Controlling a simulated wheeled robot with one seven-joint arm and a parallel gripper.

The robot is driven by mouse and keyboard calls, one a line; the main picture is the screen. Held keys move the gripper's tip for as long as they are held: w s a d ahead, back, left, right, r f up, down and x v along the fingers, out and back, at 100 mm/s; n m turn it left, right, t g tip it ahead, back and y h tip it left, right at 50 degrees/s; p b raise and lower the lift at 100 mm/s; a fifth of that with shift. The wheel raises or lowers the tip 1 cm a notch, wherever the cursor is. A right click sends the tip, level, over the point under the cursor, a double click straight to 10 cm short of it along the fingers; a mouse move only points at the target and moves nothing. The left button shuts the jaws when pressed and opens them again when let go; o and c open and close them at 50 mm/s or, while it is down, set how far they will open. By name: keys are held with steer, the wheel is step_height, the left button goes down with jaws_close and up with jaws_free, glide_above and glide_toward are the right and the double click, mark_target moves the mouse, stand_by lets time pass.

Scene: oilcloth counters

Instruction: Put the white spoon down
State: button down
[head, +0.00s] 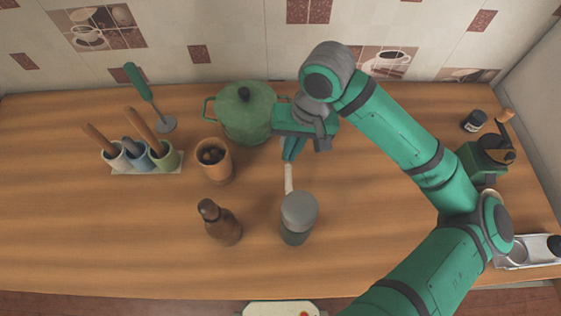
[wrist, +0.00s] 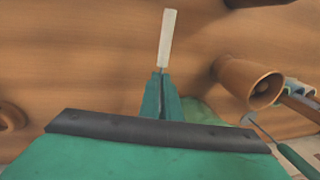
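The white spoon shows as a pale handle (head: 288,178) below my gripper (head: 289,157) in the head view. In the wrist view the white handle (wrist: 167,38) sticks out straight ahead of my gripper's fingertips (wrist: 161,80). My gripper's fingers are close together around a thin part of the spoon. The rest of the spoon is hidden by the fingers. I cannot tell from these frames whether the handle touches the wooden counter (head: 150,250).
A grey-lidded jar (head: 298,215) stands just below the spoon, and a brown bottle (head: 219,222) left of it. A green pot (head: 245,115) is beside my gripper. A terracotta pot (head: 214,163) and utensil cups (head: 139,155) stand left. The counter's front left is clear.

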mark_target(277, 171)
steer(key=shift+s+a+f, duration=0.1)
steer(key=shift+a+f, duration=0.35)
steer(key=shift+a, duration=0.15)
steer(key=shift+a+f, duration=0.4)
steer(key=shift+a, duration=0.2)
steer(key=shift+f, duration=1.15)
steer(key=shift+a+f, duration=0.1)
steer(key=shift+f, duration=1.2)
steer(key=shift+f, duration=0.25)
steer(key=c, duration=2)
jaws_free()
steer(key=shift+r, duration=0.15)
